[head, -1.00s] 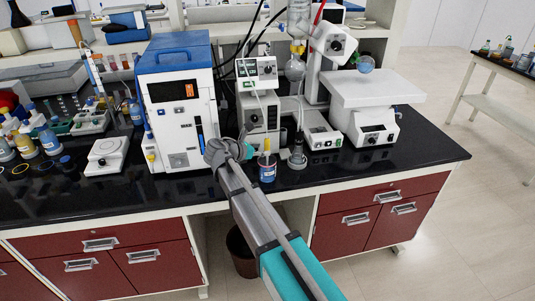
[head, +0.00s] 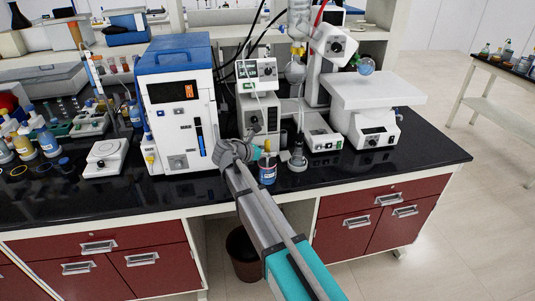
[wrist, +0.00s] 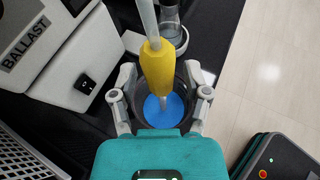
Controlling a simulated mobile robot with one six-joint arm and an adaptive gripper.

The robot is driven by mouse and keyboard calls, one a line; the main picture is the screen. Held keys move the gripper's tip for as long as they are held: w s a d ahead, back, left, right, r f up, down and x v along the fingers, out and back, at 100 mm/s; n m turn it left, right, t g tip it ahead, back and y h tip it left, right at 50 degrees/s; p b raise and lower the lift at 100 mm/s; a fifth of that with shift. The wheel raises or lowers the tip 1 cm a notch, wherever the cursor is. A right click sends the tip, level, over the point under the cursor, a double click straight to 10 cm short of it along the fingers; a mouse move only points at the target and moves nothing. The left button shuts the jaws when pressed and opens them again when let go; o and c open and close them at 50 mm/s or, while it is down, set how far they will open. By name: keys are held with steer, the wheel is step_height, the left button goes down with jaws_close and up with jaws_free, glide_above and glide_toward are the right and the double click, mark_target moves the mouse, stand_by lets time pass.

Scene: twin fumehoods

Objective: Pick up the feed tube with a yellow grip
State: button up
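The feed tube's yellow grip (wrist: 158,68) is in the middle of the wrist view, with the pale tube (wrist: 146,18) running up from it. Its thin lower end reaches down into a dark-rimmed bottle holding blue liquid (wrist: 163,109). In the head view the bottle (head: 267,173) stands near the bench's front edge, and a bit of the yellow grip (head: 266,146) shows above it. My gripper (wrist: 162,82) is open, with one finger on each side of the yellow grip and visible gaps between. In the head view my gripper (head: 240,151) is just left of the bottle.
A white and blue instrument (head: 180,105) stands to the left of my gripper. A glass flask (head: 297,158) stands close to the right of the bottle. White boxes and a stand with a white platform (head: 376,90) are farther right. The bench front (head: 330,180) is clear.

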jaws_close()
step_height(320, 180, up, 10)
steer(key=p, duration=1)
stand_by(0.9)
